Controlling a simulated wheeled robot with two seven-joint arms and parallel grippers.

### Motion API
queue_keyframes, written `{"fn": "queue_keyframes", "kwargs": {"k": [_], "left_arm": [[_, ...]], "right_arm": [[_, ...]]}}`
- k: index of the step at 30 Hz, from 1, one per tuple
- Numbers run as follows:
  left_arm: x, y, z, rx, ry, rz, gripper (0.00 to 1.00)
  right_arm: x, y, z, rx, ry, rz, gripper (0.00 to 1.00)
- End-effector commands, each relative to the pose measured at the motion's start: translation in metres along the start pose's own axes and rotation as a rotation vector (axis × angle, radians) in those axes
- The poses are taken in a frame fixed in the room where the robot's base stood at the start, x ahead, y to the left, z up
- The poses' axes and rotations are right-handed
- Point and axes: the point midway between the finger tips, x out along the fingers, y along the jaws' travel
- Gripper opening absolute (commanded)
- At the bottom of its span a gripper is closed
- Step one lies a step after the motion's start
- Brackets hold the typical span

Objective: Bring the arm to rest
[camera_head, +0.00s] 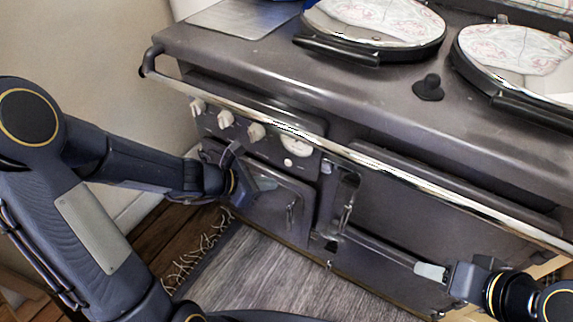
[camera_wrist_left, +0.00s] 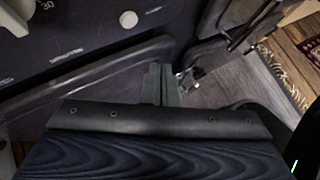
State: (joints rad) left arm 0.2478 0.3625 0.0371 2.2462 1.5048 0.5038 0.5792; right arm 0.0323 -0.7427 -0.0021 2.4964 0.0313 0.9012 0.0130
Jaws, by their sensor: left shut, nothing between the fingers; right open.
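My left arm comes in from the left of the head view. Its gripper (camera_head: 262,184) is in front of the left oven door (camera_head: 275,215) of a dark grey range cooker. In the left wrist view the fingers of this gripper (camera_wrist_left: 160,82) are together with nothing between them. I cannot tell whether they touch the door. My right gripper (camera_head: 432,272) is at the lower right of the head view, low in front of the cooker. It is open, with a pale fingertip showing; nothing is seen held in it.
A shiny rail (camera_head: 330,146) runs along the cooker's front above both grippers. White knobs (camera_head: 226,119) sit behind it. Two round lids (camera_head: 375,22) and a small black knob (camera_head: 429,88) are on top. A grey fringed rug (camera_head: 255,268) lies below on the wooden floor.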

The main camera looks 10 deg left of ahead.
Motion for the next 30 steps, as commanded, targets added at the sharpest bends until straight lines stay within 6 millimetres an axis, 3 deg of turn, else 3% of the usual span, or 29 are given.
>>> {"fn": "queue_keyframes", "kwargs": {"k": [21, 23, 26, 30], "left_arm": [[-0.011, -0.007, 0.0, 0.042, -0.006, -0.003, 0.0], [-0.019, -0.012, 0.008, 0.124, -0.016, -0.01, 0.0], [-0.043, -0.028, 0.028, 0.383, -0.036, -0.031, 0.0], [-0.09, -0.067, 0.046, 0.912, -0.03, -0.081, 0.0]], "right_arm": [[0.001, 0.001, 0.001, 0.0, 0.0, 0.0, 0.46], [0.001, 0.001, 0.001, 0.0, 0.0, 0.0, 0.46], [0.001, 0.001, 0.001, 0.0, 0.0, 0.0, 0.46], [0.001, 0.001, 0.001, 0.0, 0.0, 0.0, 0.46]]}}
